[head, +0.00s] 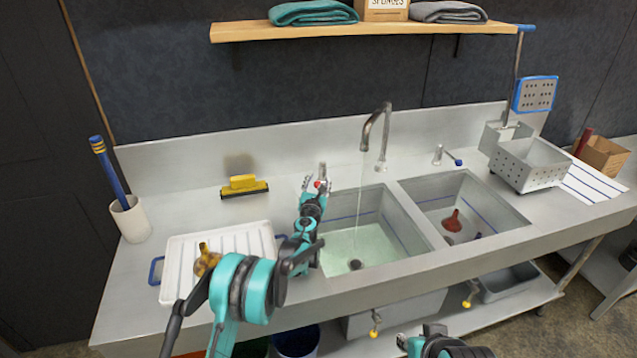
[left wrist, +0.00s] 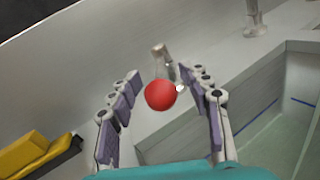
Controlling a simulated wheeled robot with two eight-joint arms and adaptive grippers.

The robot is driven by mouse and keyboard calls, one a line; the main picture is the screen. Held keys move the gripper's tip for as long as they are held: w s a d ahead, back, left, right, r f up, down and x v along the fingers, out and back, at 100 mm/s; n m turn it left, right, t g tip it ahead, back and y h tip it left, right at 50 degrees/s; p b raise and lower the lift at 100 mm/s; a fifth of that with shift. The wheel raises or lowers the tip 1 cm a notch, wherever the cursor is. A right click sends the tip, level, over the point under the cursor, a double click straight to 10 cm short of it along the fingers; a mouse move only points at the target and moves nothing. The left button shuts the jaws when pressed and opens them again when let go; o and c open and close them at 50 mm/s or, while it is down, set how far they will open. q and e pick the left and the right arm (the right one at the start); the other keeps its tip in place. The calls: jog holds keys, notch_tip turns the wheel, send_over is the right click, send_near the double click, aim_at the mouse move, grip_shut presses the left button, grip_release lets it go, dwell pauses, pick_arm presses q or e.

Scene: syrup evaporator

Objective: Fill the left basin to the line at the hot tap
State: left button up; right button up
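The left basin (head: 408,232) holds shallow, pale green water (head: 345,246), with its drain visible. A blue line (head: 352,217) runs round its walls above the water. A thin stream falls into it from the curved spout (head: 375,130). The hot tap, with a red knob (head: 319,184), stands behind the basin's left back corner. My left gripper (head: 312,190) is at this tap. In the left wrist view the red knob (left wrist: 160,95) shows between the open fingers (left wrist: 166,82), with gaps on both sides. My right gripper (head: 420,342) is partly visible at the bottom edge; its fingers are unclear.
The right basin (head: 512,216) holds a red funnel (head: 452,221). A blue-tipped tap (head: 447,157) stands behind it. A yellow squeegee (head: 243,184), a white drainboard (head: 180,250) and a cup with a brush (head: 131,217) stand left. A perforated metal basket (head: 530,165) stands right.

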pick_arm(q)
jog(key=s+a, duration=0.1)
jog(key=s, duration=1.1)
jog(key=shift+a, duration=0.1)
